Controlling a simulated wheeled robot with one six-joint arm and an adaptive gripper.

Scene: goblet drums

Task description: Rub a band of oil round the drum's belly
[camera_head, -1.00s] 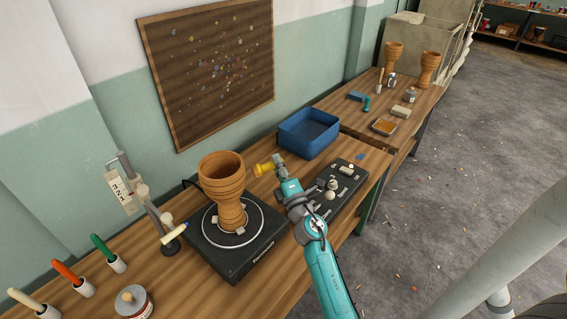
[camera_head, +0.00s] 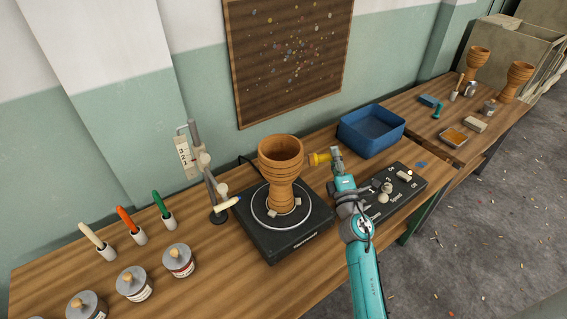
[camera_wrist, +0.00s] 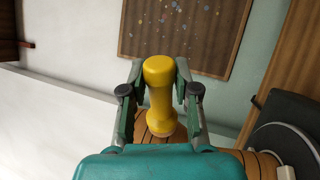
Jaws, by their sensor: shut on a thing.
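The wooden goblet drum (camera_head: 280,165) stands upright, wide bowl up, on the round plate of a black turntable (camera_head: 273,247). My gripper (camera_head: 331,157) is at the right of the drum's bowl, level with its upper part. It is shut on a yellow tool (camera_head: 319,159), whose near end points at the bowl; I cannot tell whether it touches. In the wrist view the yellow handle (camera_wrist: 160,90) stands between both fingers and hides part of the drum (camera_wrist: 235,134) behind it.
A control box (camera_head: 396,190) with knobs lies right of the turntable. A stand with a numbered card (camera_head: 184,157) and a pale pointer (camera_head: 229,202) is at its left. A blue bin (camera_head: 370,133) is behind right. Lidded tins (camera_head: 178,261) and coloured handles (camera_head: 162,206) fill the left.

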